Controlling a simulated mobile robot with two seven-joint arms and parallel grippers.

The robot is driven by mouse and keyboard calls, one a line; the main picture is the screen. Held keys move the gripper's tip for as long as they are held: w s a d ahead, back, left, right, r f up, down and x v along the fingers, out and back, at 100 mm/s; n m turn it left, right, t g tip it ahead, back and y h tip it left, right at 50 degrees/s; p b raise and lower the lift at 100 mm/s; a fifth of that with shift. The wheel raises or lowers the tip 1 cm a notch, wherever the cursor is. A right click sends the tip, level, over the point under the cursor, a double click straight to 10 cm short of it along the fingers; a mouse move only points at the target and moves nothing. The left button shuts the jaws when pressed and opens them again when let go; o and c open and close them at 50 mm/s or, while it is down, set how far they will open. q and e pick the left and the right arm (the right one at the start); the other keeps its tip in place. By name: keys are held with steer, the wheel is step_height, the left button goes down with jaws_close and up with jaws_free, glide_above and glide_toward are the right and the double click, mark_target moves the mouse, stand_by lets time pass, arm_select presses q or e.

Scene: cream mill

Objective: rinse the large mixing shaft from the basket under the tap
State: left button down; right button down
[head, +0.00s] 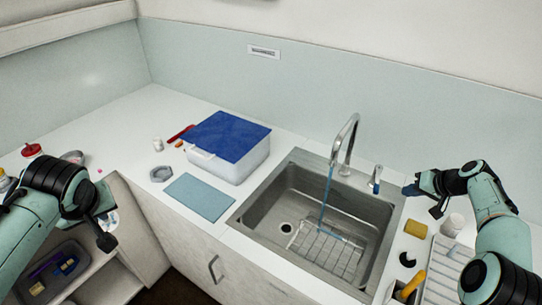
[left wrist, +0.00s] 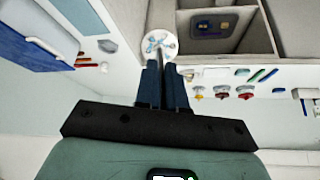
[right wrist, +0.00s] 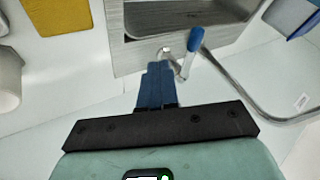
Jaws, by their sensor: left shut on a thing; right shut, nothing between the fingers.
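My left gripper (left wrist: 163,68) is shut on a thin grey shaft with a round white head marked in blue (left wrist: 160,44), which I take for the mixing shaft. In the head view this head (head: 109,221) shows beside the left gripper (head: 104,238), in front of the counter and left of the sink. The tap (head: 350,140) runs a blue stream of water (head: 326,190) into the sink (head: 262,212). My right gripper (head: 408,190) is shut and empty, just right of the blue-tipped tap lever (head: 376,176); the lever also shows in the right wrist view (right wrist: 195,40).
A wire rack (head: 318,246) lies in the sink. A white box with a blue lid (head: 229,136) and a blue mat (head: 198,197) are left of it. A yellow sponge (head: 415,229) and white cup (head: 453,224) stand right. A dark bin (head: 38,287) sits on a low shelf.

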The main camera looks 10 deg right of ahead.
mark_target(377, 188)
arm_select(q)
steer(key=shift+w+r, duration=0.1)
steer(key=shift+r, duration=0.2)
steer(key=shift+w+r, duration=0.1)
steer(key=shift+r, duration=0.15)
steer(key=shift+p, duration=0.3)
arm_select(e)
steer(key=w+a+f, duration=0.3)
steer(key=w+a, duration=0.1)
steer(key=shift+w+a+f, duration=0.15)
steer(key=shift+w+f, duration=0.05)
steer(key=shift+w, duration=0.05)
arm_select(q)
steer(key=shift+d+f+b, duration=0.1)
steer(key=shift+f+b, duration=0.3)
steer(key=shift+f, duration=0.3)
steer(key=shift+s, duration=0.25)
arm_select(e)
steer(key=shift+w+a+m+h, duration=0.2)
steer(key=shift+a+m, duration=0.1)
steer(key=shift+a, duration=0.3)
steer(key=shift+w+a+m+h, duration=0.1)
steer(key=shift+a+m+h, duration=0.15)
steer(key=shift+a, duration=0.35)
arm_select(q)
steer(key=shift+w, duration=0.1)
arm_select(e)
steer(key=shift+w, duration=0.1)
